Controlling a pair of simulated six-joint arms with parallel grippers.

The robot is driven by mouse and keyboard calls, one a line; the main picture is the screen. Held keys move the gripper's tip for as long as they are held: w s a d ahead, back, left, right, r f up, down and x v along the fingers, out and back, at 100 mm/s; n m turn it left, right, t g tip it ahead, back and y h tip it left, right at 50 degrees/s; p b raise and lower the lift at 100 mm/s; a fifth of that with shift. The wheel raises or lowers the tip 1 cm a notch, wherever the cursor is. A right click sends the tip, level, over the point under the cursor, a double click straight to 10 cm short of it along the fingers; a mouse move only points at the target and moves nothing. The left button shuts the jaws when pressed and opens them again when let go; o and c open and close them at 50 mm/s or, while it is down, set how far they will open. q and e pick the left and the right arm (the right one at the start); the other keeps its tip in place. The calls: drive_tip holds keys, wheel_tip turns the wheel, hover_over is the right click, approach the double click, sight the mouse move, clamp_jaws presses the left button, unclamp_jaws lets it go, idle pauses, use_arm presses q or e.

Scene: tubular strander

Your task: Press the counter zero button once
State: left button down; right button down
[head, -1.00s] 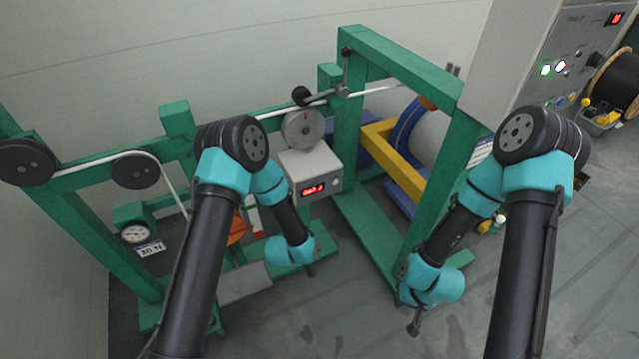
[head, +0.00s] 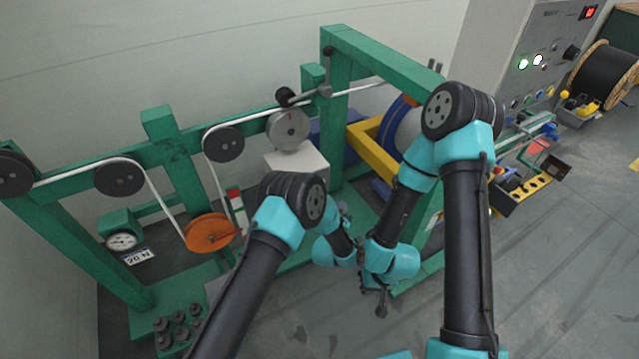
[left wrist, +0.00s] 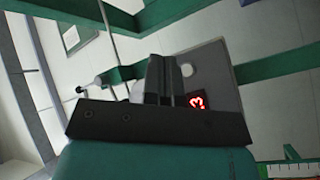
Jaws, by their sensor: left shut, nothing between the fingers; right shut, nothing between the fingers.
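The grey counter box (head: 297,165) sits under the measuring wheel in the head view; my left arm hides its front. In the left wrist view the counter's grey face (left wrist: 222,78) shows a red lit display (left wrist: 197,102) and a pale round spot (left wrist: 187,70), perhaps the zero button. My left gripper (head: 345,210) is shut and empty, close in front of the box. Its fingers (left wrist: 161,62) cover part of the face in the left wrist view; contact cannot be told. My right gripper (head: 381,307) is shut and empty, lower, over the floor.
The measuring wheel (head: 289,129) and green frame (head: 390,65) stand around the box. An orange pulley (head: 209,233) hangs to its left. My two forearms are close together in the head view. A control panel (head: 540,65) and cable reel (head: 606,75) are at the right.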

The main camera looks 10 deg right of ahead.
use_arm(q)
drive_tip(key=w+a, duration=0.2)
drive_tip(key=w, duration=0.6)
drive_tip(key=shift+w+a, duration=0.2)
drive_tip(key=shift+a, duration=0.1)
drive_tip(key=shift+w+a, duration=0.25)
drive_tip(key=shift+w, duration=0.55)
idle(3.0)
drive_tip(key=shift+s, duration=0.1)
drive_tip(key=shift+s+d, duration=0.2)
drive_tip(key=shift+s, duration=0.5)
drive_tip(key=shift+s, duration=0.1)
drive_tip(key=shift+s+d, duration=0.25)
drive_tip(key=shift+s, duration=0.5)
drive_tip(key=shift+s+d, duration=0.25)
drive_tip(key=shift+s, duration=0.55)
drive_tip(key=shift+s+d, duration=0.25)
drive_tip(key=shift+s, duration=0.5)
